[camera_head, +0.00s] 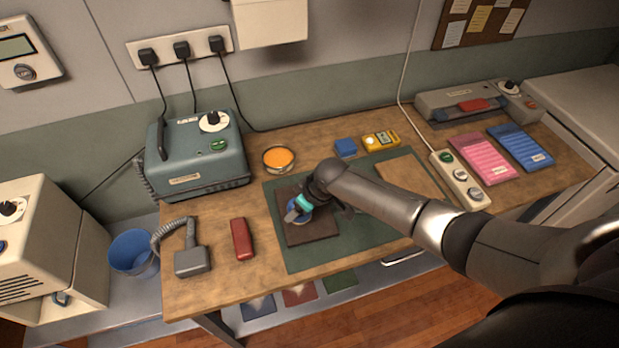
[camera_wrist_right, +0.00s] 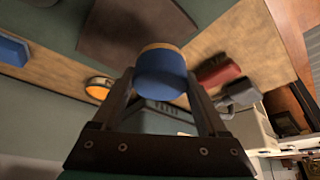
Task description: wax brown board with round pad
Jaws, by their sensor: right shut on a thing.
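A dark brown board (camera_head: 310,231) lies on the green mat (camera_head: 345,250) on the workbench. It also shows at the top of the right wrist view (camera_wrist_right: 135,28). My right gripper (camera_head: 300,208) is over the board's left-middle part. It is shut on the round pad, a blue cylinder with a tan face, held between the fingers in the wrist view (camera_wrist_right: 160,76). In the head view the pad is mostly hidden by the gripper, and I cannot tell whether it touches the board. A round tin of orange wax (camera_head: 279,158) stands behind the mat. My left gripper is not in view.
A teal machine (camera_head: 197,155) stands at the back left. A red block (camera_head: 242,239) and grey corded tool (camera_head: 192,260) lie left of the mat. A blue block (camera_head: 346,147) and yellow meter (camera_head: 381,140) sit behind it. A lighter board (camera_head: 405,184) lies right.

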